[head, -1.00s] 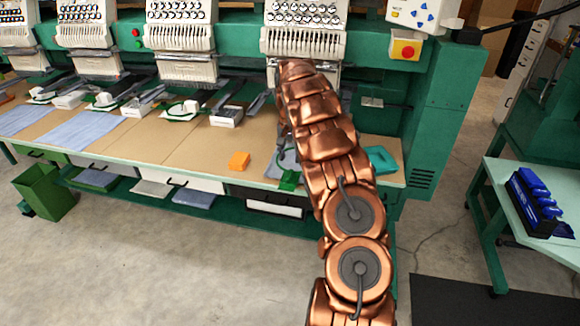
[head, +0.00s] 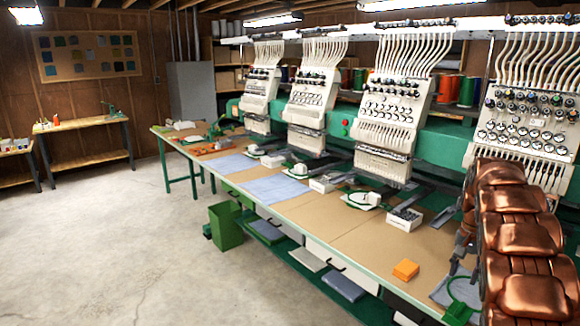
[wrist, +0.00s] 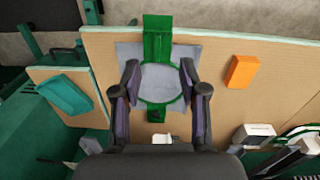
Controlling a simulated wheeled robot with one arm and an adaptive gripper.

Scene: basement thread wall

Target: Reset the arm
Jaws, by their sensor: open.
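My gripper (wrist: 160,98) is open in the wrist view, its two dark fingers spread over a green hoop (wrist: 149,99) with grey-blue cloth (wrist: 130,58) in and around it. The hoop lies on the tan table of the embroidery machine, and nothing shows held between the fingers. I cannot tell whether the fingers touch the hoop. In the head view my copper arm fills the right edge, and the gripper is mostly hidden behind it at the lower right, beside the green hoop (head: 464,292).
An orange block (head: 405,269) lies on the table (head: 372,248) left of the hoop; a teal item (wrist: 66,96) lies on its other side. Machine heads (head: 398,100) stand behind the table. A green bin (head: 225,226) stands on the floor. The floor at left is clear.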

